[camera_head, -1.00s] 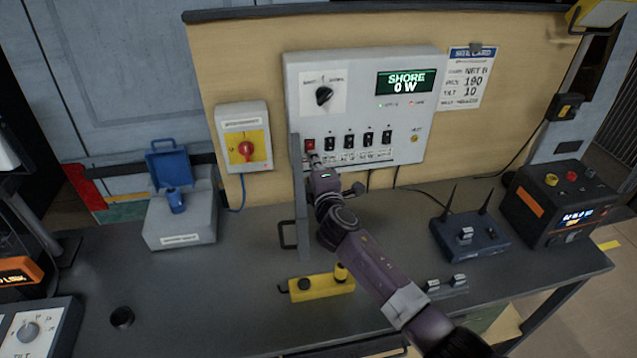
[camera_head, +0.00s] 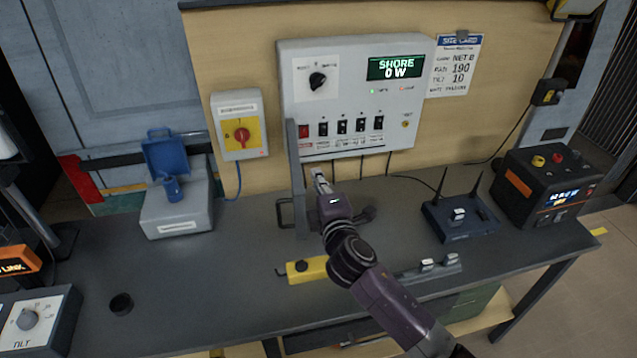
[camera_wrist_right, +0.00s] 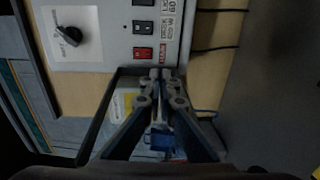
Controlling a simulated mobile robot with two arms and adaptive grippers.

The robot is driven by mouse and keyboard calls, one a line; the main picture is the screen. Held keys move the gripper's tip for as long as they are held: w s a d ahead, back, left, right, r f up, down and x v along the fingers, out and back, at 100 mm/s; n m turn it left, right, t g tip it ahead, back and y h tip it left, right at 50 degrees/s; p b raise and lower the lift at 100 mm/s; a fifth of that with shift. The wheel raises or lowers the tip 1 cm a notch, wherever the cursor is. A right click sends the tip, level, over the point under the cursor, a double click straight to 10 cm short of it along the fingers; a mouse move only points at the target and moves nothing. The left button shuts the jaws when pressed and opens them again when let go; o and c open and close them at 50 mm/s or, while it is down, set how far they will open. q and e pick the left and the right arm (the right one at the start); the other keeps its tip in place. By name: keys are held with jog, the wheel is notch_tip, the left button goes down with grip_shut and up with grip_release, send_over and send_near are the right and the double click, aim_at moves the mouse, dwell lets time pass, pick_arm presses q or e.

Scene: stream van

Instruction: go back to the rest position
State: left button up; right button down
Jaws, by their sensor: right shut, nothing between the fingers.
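My right gripper (camera_head: 320,177) is in front of the lower edge of the white power panel (camera_head: 350,100), just below its row of switches. Its fingers are closed together and hold nothing; the right wrist view shows the shut fingertips (camera_wrist_right: 160,76) beside the panel edge, near the red switch (camera_wrist_right: 142,55). The panel also has a dark knob (camera_head: 318,82) and a green display (camera_head: 396,67) that reads SHORE 0 W. My left gripper is not in view.
A grey upright bracket (camera_head: 296,180) stands close left of my right gripper. A yellow block (camera_head: 308,270) lies under my right arm. A router with antennas (camera_head: 460,217) and a black power box (camera_head: 548,187) stand right.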

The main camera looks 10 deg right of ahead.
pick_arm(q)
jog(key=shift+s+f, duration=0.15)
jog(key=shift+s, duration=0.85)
pick_arm(e)
jog(key=shift+s+d+f, duration=0.1)
jog(key=shift+s, duration=0.25)
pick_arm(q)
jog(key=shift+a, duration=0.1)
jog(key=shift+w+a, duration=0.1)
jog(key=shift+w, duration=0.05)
